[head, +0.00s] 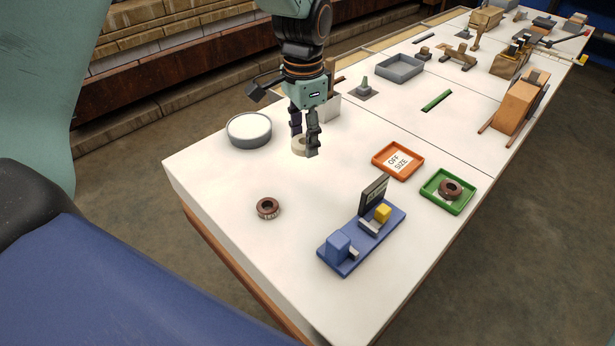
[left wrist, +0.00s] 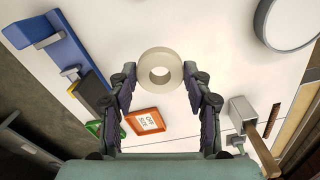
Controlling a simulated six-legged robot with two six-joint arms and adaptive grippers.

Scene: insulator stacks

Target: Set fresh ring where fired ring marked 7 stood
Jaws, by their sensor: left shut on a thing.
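A pale cream ring (head: 298,146) is between the fingertips of my left gripper (head: 305,148), which is shut on it. The left wrist view shows the ring (left wrist: 160,54) flat-side on, between the tips of the fingers (left wrist: 160,76). I cannot tell if it touches the table. A brown ring (head: 267,208) with a pale marking on its side lies alone near the front left of the white table. Another brown ring (head: 451,186) sits in the green tray (head: 437,201). I cannot read a 7 on either. My right gripper is out of view.
A blue gauge-like fixture (head: 343,264) with a dark upright plate and yellow block stands front right. An orange tray (head: 382,168) marked OFF SIZE lies beside the green tray. A round grey dish (head: 249,143) is at left. The table (head: 220,180) between dish and fixture is mostly clear.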

